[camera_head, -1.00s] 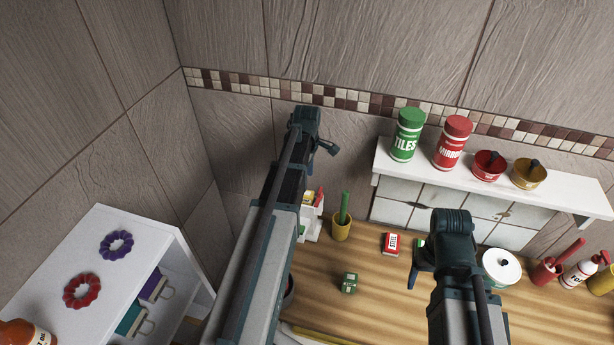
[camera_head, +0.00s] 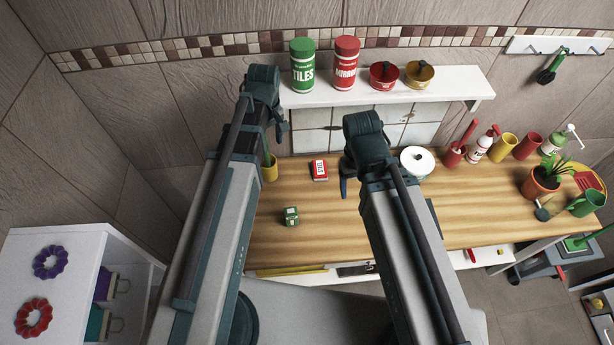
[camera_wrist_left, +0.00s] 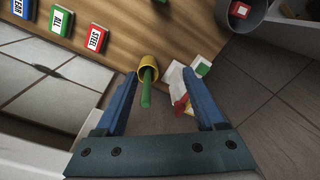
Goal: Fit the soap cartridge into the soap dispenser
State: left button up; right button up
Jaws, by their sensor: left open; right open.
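A white holder with red and yellow parts (camera_wrist_left: 177,80), probably the soap dispenser, stands beside a yellow cup in the left wrist view; my left arm hides it in the head view. A small green-and-white piece (camera_wrist_left: 202,66) shows at it. I cannot tell which item is the soap cartridge. A green block with white markings (camera_head: 291,216) lies on the counter. My left gripper (camera_head: 283,127) is open and empty above the back left of the counter; its fingers (camera_wrist_left: 160,74) frame the cup and holder from above. My right gripper (camera_head: 346,183) is open over the counter's middle.
The yellow cup (camera_head: 270,170) holds a green-handled tool (camera_wrist_left: 147,88). A red STEEL box (camera_head: 319,170) lies near the tiled shelf front. A white shelf (camera_head: 440,89) bears cans and pots.

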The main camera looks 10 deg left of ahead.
pick_arm(q)
jog(key=s+d+m, duration=1.1)
jog(key=d+m, duration=0.2)
jog(key=shift+s+d+m+y, duration=0.25)
jog(key=shift+s+m+y, duration=0.05)
jog(key=shift+y, duration=0.1)
notch_tip(320, 180, down, 14)
jog(key=b, duration=1.3)
jog(key=shift+r+b, duration=0.2)
jog(key=shift+b, duration=0.15)
